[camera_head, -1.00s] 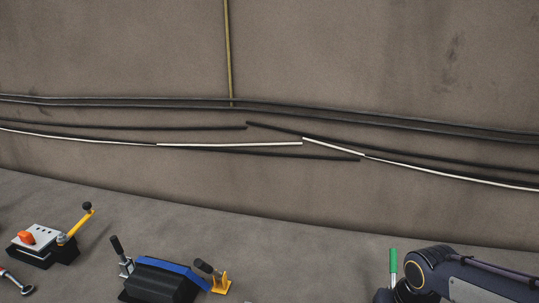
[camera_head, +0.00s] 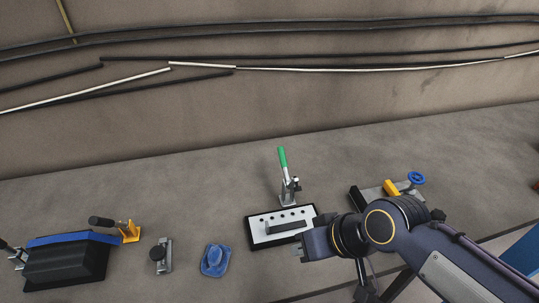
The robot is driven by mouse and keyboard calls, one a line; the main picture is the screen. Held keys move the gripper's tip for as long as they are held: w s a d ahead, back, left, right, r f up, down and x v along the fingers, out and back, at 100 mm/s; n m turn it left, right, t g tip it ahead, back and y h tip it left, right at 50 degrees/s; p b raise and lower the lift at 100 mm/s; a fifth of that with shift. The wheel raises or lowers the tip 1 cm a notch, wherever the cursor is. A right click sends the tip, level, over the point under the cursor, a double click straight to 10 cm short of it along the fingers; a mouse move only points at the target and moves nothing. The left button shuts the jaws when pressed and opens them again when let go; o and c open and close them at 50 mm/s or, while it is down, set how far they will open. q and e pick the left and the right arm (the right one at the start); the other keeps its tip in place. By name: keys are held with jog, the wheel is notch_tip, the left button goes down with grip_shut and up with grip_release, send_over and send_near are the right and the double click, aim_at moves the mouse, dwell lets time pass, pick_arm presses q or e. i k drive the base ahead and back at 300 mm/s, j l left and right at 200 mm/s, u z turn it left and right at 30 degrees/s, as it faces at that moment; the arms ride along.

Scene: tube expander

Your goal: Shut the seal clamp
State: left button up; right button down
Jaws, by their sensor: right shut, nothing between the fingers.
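A toggle clamp with an upright green handle (camera_head: 283,158) and a metal body (camera_head: 289,192) stands at the back edge of a white plate (camera_head: 262,222). The plate has a row of dark holes, a dark border and a grey bar (camera_head: 286,228) lying across it. No label shows which fixture is the seal clamp. My right gripper (camera_head: 301,252) is shut and empty, by the plate's front right corner and in front of the green-handled clamp. The picture does not settle whether it touches the plate. My left gripper is out of view.
A black box with a blue strip (camera_head: 75,239) and a yellow-based clamp (camera_head: 129,231) stands at left. A small black-knobbed fixture (camera_head: 163,255) and a blue piece (camera_head: 215,260) lie between. A blue handwheel (camera_head: 417,178) is behind my right arm. The wall runs along the back.

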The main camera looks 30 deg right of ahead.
aim_at(283, 160)
jog(key=l+z, duration=0.45)
jog(key=l, duration=0.9)
jog(key=i, duration=0.05)
